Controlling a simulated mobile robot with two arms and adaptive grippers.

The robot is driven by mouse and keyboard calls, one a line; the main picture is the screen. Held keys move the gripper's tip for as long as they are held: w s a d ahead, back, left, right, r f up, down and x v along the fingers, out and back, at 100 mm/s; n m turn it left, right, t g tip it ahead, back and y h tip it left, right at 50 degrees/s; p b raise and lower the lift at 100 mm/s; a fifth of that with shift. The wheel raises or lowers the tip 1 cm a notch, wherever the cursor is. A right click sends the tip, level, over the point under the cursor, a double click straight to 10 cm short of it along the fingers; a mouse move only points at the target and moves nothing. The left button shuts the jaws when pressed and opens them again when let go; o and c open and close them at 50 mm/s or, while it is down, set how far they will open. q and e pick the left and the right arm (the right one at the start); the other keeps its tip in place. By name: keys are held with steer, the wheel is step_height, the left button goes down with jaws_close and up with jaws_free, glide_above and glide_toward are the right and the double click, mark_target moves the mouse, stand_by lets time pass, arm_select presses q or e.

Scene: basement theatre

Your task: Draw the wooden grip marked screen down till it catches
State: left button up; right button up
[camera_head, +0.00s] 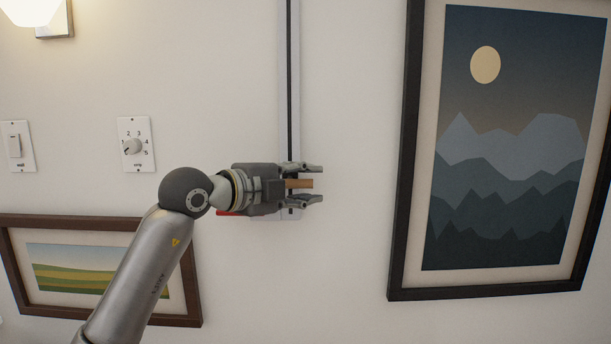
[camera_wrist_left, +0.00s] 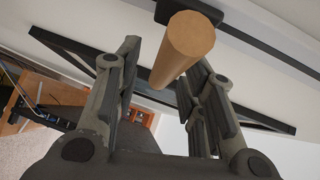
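The wooden grip (camera_head: 299,183) is a short tan cylinder sticking out near the lower end of a narrow vertical rail (camera_head: 290,80) with a dark slot. My left gripper (camera_head: 314,184) is open around the grip, one finger above and one below, with gaps in the head view. In the left wrist view the round end of the grip (camera_wrist_left: 188,38) shows between and ahead of the parted fingers (camera_wrist_left: 165,65). Any marking that names the screen is hidden or too small to read. The screen itself cannot be made out. My right gripper is not in view.
A large framed mountain picture (camera_head: 398,220) hangs to the right of the rail. A smaller framed landscape (camera_head: 100,222) hangs at lower left, partly behind my left arm. A numbered dial (camera_head: 132,146) and a switch (camera_head: 15,145) are on the wall. Bare wall lies below the rail.

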arm_select(q)
steer(key=shift+w+d, duration=0.2)
jaws_close()
steer(key=shift+f, duration=0.1)
